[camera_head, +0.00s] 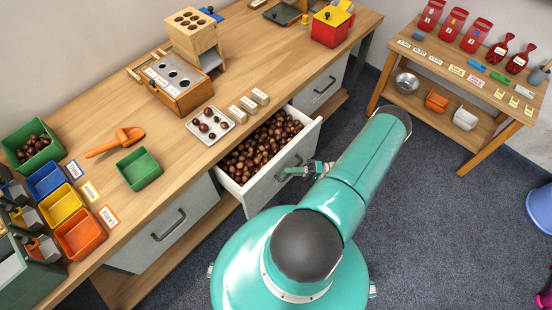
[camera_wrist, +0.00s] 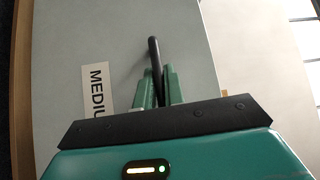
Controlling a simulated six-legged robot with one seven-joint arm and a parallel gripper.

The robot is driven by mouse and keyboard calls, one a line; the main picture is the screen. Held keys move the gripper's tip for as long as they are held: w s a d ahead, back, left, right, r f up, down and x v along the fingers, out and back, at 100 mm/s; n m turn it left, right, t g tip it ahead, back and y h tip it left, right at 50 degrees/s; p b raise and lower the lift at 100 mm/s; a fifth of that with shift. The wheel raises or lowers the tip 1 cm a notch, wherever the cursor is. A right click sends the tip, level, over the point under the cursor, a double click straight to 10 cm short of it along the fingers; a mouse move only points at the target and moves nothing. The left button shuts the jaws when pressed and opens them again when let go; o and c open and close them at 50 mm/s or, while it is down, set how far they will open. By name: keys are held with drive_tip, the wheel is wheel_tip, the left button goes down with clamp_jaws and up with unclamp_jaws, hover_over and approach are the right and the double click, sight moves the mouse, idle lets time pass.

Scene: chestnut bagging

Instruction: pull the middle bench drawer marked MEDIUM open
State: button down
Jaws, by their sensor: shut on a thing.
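The middle bench drawer (camera_head: 238,187) stands pulled out from the bench, and its inside shows full of brown chestnuts (camera_head: 262,147). My gripper (camera_head: 290,171) is at the drawer's front, on its handle. In the wrist view, the two green fingers of my gripper (camera_wrist: 160,88) are shut on the dark bar handle (camera_wrist: 154,55). The grey drawer front fills much of that view, with a white label (camera_wrist: 96,90) reading "MEDIU", its last part hidden behind my gripper.
Shut drawers with dark handles flank it on the left (camera_head: 165,228) and right (camera_head: 322,88). The bench top (camera_head: 185,165) carries a green tray (camera_head: 139,168), an orange scoop (camera_head: 115,142) and a metal tray of chestnuts (camera_head: 209,125). A side table (camera_head: 480,88) stands at the right; carpet between is clear.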

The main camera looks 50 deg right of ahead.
drive_tip(key=s, duration=1.1)
drive_tip(key=shift+s+d, duration=0.15)
drive_tip(key=shift+d, duration=0.05)
drive_tip(key=c, duration=1.5)
unclamp_jaws()
drive_tip(key=v, duration=1.3)
drive_tip(key=shift+s+d, duration=0.25)
drive_tip(key=shift+d, duration=0.05)
